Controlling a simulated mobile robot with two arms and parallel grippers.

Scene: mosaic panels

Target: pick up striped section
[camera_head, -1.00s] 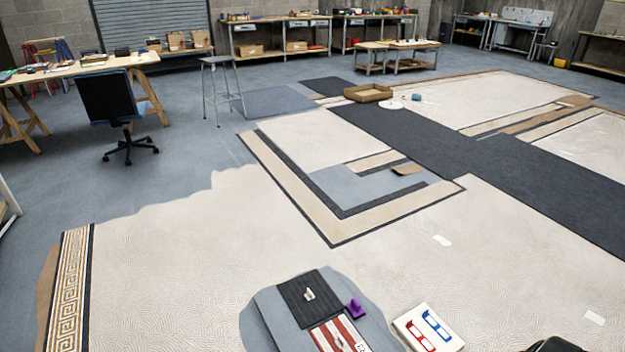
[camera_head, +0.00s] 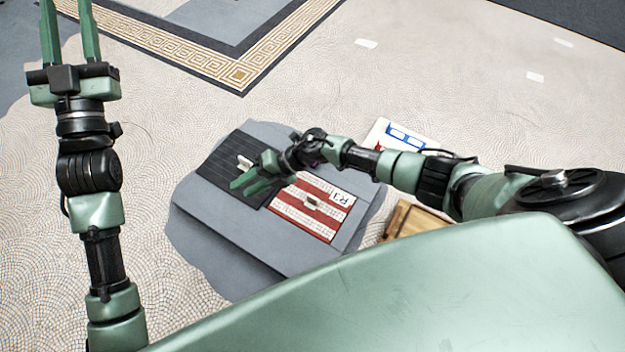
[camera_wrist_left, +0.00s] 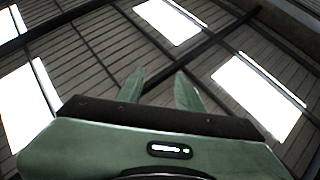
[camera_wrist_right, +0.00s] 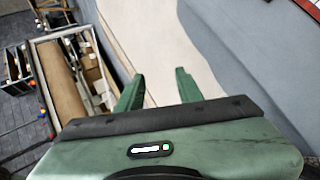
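The striped section, a red-and-white panel marked R3 (camera_head: 324,216), lies on a grey slab (camera_head: 210,225) in the head view. It has a small pale handle (camera_head: 312,203) at its middle. My right gripper (camera_head: 243,187) is open and empty, reaching in from the right above the slab. In the picture its fingers lie up and left of the striped section, over the dark panel; their height is hard to tell. In the right wrist view its fingers (camera_wrist_right: 158,85) stand apart. My left gripper (camera_head: 67,25) is raised, open and empty; its fingers (camera_wrist_left: 160,85) point toward the ceiling.
A dark ribbed panel (camera_head: 221,160) with a white handle (camera_head: 244,162) lies beside the striped section. A white board with blue and red shapes (camera_head: 384,130) and a wooden box (camera_head: 405,222) lie to the right. Open mosaic floor (camera_head: 140,140) surrounds the slab.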

